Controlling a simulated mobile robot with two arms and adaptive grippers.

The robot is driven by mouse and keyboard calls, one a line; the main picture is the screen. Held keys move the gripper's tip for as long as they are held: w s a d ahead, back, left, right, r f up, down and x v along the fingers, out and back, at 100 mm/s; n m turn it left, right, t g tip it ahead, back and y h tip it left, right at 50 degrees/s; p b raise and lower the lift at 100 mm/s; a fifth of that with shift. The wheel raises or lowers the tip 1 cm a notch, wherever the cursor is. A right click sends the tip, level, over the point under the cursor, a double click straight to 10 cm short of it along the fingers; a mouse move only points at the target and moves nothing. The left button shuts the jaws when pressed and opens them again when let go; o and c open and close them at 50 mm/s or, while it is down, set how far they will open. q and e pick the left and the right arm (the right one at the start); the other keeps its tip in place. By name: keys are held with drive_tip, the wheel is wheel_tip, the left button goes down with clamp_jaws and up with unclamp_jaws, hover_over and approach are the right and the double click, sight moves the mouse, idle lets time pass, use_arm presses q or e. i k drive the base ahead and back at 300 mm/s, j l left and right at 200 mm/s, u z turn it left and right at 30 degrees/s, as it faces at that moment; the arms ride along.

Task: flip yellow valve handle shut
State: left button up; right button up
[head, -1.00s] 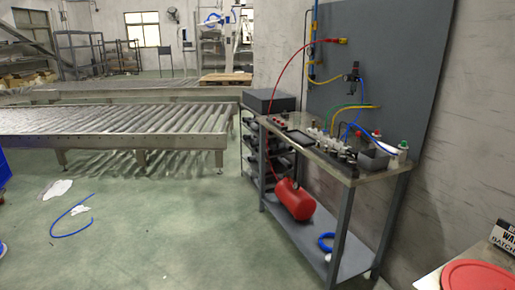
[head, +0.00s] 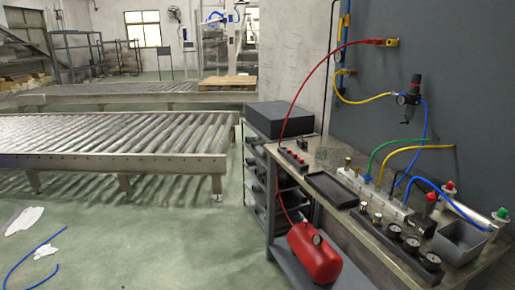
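A yellow fitting (head: 391,42) sits on the grey panel where the red hose (head: 318,75) ends. Other small yellow parts (head: 343,72) sit lower on the vertical blue pipe (head: 340,51) at the panel's left edge, where a yellow hose (head: 366,99) begins. Which of these is the valve handle, and how it is turned, is too small to tell. Neither of my grippers is in view.
The workbench (head: 349,219) holds a black tray (head: 331,190), a manifold (head: 376,196), gauges (head: 411,244) and a grey bin (head: 459,241). A red tank (head: 313,254) is below. A roller conveyor (head: 120,164) stands left. Green floor (head: 165,235) is open.

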sight(342, 20)
drive_tip(key=i+z, duration=0.2)
drive_tip(key=i, duration=0.25)
drive_tip(key=i+z, duration=0.15)
drive_tip(key=i, duration=0.3)
drive_tip(key=i+j+z, duration=0.2)
drive_tip(key=i, duration=0.25)
drive_tip(key=i+j+z, duration=0.2)
drive_tip(key=i, duration=0.25)
drive_tip(key=i+j, duration=0.25)
drive_tip(key=i+j+u, duration=0.05)
drive_tip(key=i, duration=0.05)
